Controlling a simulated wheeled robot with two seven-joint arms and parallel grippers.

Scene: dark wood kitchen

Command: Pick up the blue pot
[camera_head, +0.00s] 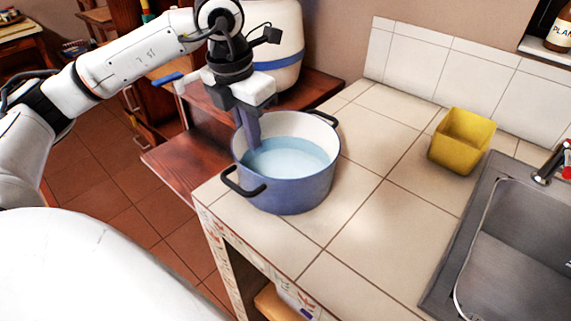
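The blue pot (292,194) stands upright on the tiled counter, near its left edge. It has a pale inside, light blue lower down, and two dark handles, one at the front left (241,182) and one at the back right (324,118). My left gripper (250,143) points down at the pot's left rim, with at least one finger reaching inside the pot. The fingers overlap in this view, so I cannot tell whether they are shut on the rim. My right gripper is not in view.
A yellow square container (461,141) stands on the counter to the right, beside the metal sink (520,245). A large white vessel with a blue band (277,65) stands behind the pot on dark wood. The tiles (375,215) between pot and sink are clear.

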